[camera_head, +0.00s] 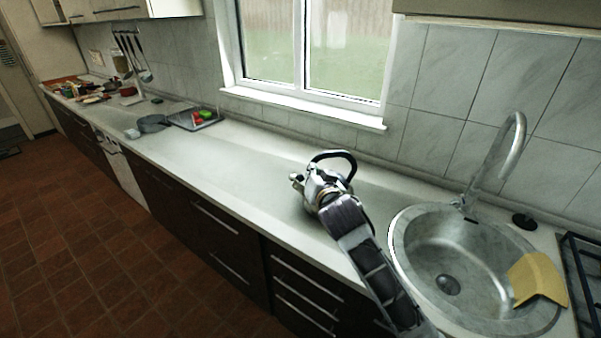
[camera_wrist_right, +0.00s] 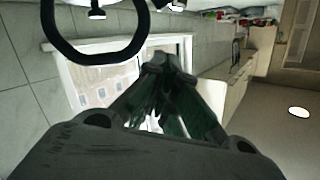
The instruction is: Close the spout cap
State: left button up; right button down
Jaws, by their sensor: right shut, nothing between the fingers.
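A kettle with a black loop handle (camera_head: 348,156) stands on the counter left of the sink. A small shiny part at the left of this cluster may be the spout, but I cannot tell the cap's position. In the right wrist view, which is upside down, the black handle (camera_wrist_right: 95,58) fills the upper left. There the right gripper's fingertips (camera_wrist_right: 165,62) are together with nothing between them, and they look apart from the handle. My left gripper is not in view.
The round sink (camera_head: 415,250) with a tall tap (camera_head: 512,150) and a yellow cloth (camera_head: 538,279) is right of the kettle. The tiled wall and window are behind.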

jog(key=w, duration=0.2)
send_over(297, 178)
jog(key=s+d, duration=0.2)
jog(key=d, duration=0.1)
jog(key=shift+f, duration=0.85)
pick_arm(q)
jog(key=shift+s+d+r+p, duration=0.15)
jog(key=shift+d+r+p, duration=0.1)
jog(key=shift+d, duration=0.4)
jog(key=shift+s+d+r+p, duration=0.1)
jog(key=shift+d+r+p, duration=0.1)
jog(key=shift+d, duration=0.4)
pick_arm(e)
jog(key=f, duration=0.1)
jog(key=a+f, duration=0.2)
jog(key=shift+w+f, duration=0.25)
jog(key=shift+f, duration=0.15)
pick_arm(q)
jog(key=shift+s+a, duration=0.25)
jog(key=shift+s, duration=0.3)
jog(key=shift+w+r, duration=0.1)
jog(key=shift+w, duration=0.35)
pick_arm(e)
jog(key=shift+a+n, duration=0.2)
jog(key=shift+n, duration=0.2)
